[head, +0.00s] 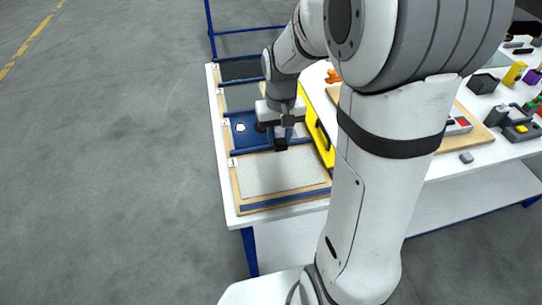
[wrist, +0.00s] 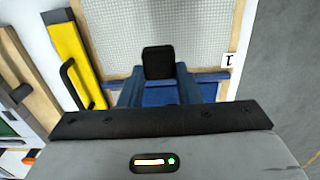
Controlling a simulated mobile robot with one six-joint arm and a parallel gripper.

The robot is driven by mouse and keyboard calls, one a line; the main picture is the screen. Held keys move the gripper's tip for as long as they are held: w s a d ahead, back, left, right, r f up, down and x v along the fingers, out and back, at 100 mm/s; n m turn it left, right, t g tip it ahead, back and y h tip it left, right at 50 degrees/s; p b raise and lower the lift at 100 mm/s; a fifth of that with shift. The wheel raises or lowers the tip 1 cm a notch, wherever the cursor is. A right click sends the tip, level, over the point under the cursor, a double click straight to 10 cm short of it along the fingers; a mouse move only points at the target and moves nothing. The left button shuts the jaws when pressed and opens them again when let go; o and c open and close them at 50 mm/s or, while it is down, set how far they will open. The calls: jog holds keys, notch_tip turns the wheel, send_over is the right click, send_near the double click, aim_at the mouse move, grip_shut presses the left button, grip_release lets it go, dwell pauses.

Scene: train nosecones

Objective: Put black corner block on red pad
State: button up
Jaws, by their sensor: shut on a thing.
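My gripper (head: 283,132) is shut on a black block (head: 281,144), which shows below the fingers. In the wrist view the black block (wrist: 158,60) sits between the tips of the two blue fingers of my gripper (wrist: 159,78). The block is near the edge between the blue compartment (head: 238,142) and the light mesh compartment (head: 262,175) marked 1. I cannot tell its height above them. A small red patch (head: 463,121) shows on a pale item at the right of the table; I cannot tell whether it is the red pad.
A yellow case (head: 318,128) with a black handle stands right beside the compartments. Several loose objects, among them a black box (head: 483,84) and a yellow block (head: 514,74), crowd the table's right part. The mesh compartment is empty. My arm hides the table's middle.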

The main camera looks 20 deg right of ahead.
send_over(278, 167)
notch_tip(278, 167, down, 6)
jog(key=shift+r, duration=0.25)
jog(key=shift+f+p, duration=0.3)
jog(key=shift+f, duration=1.7)
jog(key=shift+s, duration=0.1)
jog(key=shift+f, duration=0.1)
jog(key=o, duration=1)
jog(key=shift+c, duration=0.2)
